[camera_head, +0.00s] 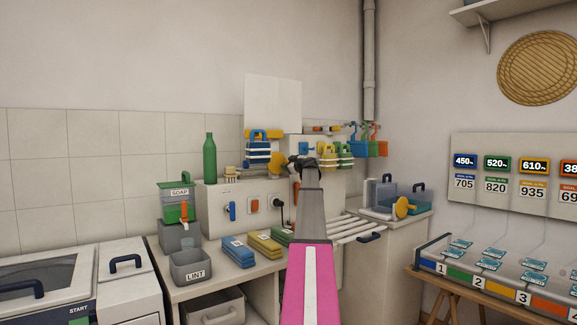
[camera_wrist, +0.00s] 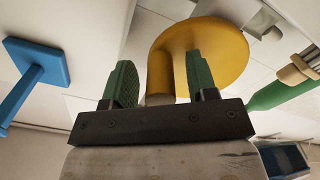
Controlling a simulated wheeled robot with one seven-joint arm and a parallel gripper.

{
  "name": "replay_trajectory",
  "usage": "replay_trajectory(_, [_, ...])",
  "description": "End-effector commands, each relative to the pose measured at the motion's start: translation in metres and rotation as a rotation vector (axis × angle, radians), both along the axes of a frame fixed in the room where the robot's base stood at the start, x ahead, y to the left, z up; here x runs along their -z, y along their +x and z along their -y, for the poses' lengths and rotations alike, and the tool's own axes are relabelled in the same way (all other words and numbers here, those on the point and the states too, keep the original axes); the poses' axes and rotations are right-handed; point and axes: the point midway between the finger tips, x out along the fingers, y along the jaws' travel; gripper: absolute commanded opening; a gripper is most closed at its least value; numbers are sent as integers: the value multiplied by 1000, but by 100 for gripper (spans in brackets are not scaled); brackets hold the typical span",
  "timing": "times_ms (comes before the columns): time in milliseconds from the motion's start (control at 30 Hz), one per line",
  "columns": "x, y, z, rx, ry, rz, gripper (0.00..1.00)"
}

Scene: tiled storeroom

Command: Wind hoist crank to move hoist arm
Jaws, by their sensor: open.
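A yellow crank-like part (camera_wrist: 215,55), a round disc with a stubby yellow cylinder, fills the upper middle of the wrist view. Its cylinder stands between the two green fingers of my gripper (camera_wrist: 160,85), which are open around it; I cannot tell whether either touches it. In the head view my gripper (camera_head: 303,165) is a dark shape at the end of my arm, in front of the white wall unit. I cannot make out the hoist arm for certain.
A blue handle (camera_wrist: 38,65) is left of the fingers in the wrist view. Coloured hanging items (camera_head: 358,146) are right of my gripper. A numbered tray (camera_head: 490,285) is at right.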

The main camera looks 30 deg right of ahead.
Motion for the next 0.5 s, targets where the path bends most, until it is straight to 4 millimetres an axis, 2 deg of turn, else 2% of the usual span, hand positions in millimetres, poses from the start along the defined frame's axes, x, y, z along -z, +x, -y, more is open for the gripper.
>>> replay_trajectory(200, [0, 0, 0, 0, 0, 0, 53])
replay_trajectory(267, [0, 0, 0, 0, 0, 0, 36])
replay_trajectory(300, [0, 0, 0, 0, 0, 0, 23])
replay_trajectory(367, [0, 0, 0, 0, 0, 0, 4])
replay_trajectory(500, [0, 0, 0, 0, 0, 0, 4])
